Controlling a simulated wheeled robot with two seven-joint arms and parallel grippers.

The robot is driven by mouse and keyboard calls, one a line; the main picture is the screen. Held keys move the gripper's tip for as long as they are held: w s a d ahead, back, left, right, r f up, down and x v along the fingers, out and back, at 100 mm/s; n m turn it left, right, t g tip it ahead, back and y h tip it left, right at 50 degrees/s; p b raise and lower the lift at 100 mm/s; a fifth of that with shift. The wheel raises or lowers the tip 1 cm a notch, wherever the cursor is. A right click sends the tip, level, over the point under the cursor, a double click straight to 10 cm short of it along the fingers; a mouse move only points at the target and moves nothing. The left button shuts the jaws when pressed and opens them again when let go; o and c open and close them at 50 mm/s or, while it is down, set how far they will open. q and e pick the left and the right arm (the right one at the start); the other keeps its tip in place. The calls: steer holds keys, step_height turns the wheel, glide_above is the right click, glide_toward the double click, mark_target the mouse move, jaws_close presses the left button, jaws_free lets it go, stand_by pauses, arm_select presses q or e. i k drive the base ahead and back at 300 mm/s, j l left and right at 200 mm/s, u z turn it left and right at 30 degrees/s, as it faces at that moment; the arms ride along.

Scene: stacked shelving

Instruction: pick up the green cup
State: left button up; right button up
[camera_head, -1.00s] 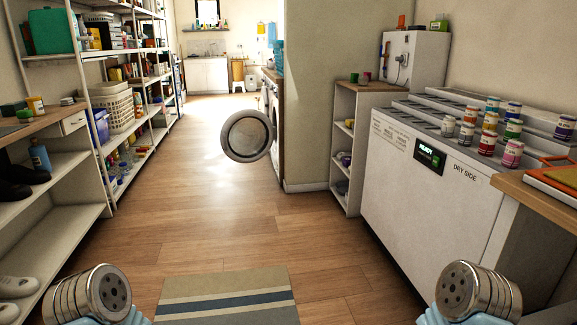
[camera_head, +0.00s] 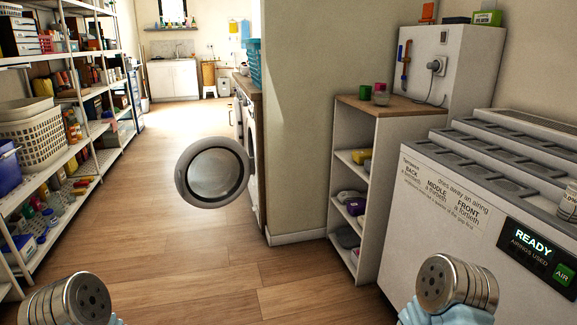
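A small green cup (camera_head: 365,92) stands on the wooden top of a narrow white shelf unit (camera_head: 345,130), right of the middle of the head view. A small clear jar with a pink-red lid (camera_head: 381,94) stands just to its right. Only round metal ends of my two arms show at the bottom left and bottom right. Neither gripper's fingers show, and both arm ends are well short of the cup.
A white machine with a READY display (camera_head: 533,243) stands at the right. An open round washer door (camera_head: 212,172) juts into the aisle. Loaded white shelving (camera_head: 75,95) lines the left. The wooden floor (camera_head: 190,240) between is clear.

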mark_target(365, 91)
steer(key=i+j+z, duration=0.1)
steer(key=i+z, duration=0.3)
steer(key=i+j+z, duration=0.25)
steer(key=i+z, duration=0.2)
steer(key=i+j+z, duration=0.65)
steer(key=j+z, duration=0.2)
